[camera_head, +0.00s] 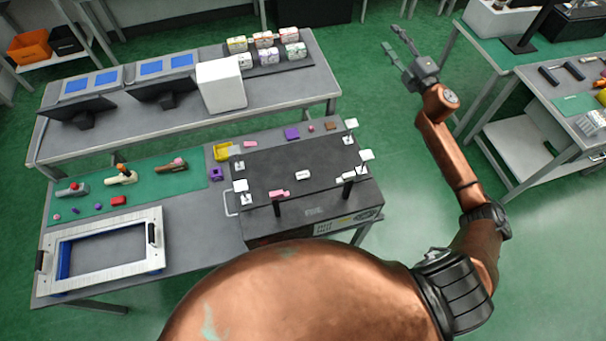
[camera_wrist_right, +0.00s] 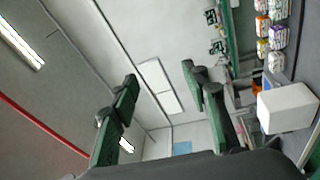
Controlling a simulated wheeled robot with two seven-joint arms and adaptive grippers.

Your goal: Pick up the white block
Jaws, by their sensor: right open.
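A small white block (camera_head: 303,175) lies on the black top of a lever fixture (camera_head: 265,165) on the near table in the head view. My right gripper (camera_head: 393,38) is raised at the upper right of the head view, well apart from the block. In the right wrist view its two fingers (camera_wrist_right: 160,78) are spread with nothing between them, and the white block does not show there. My left gripper is not in view.
White-tipped levers (camera_head: 350,124) stand at the fixture's corners, with a pink piece (camera_head: 278,193) near its front. A white frame (camera_head: 100,250), a yellow bin (camera_head: 224,151) and small tools share the table. A larger white box (camera_head: 220,85) stands on the table behind.

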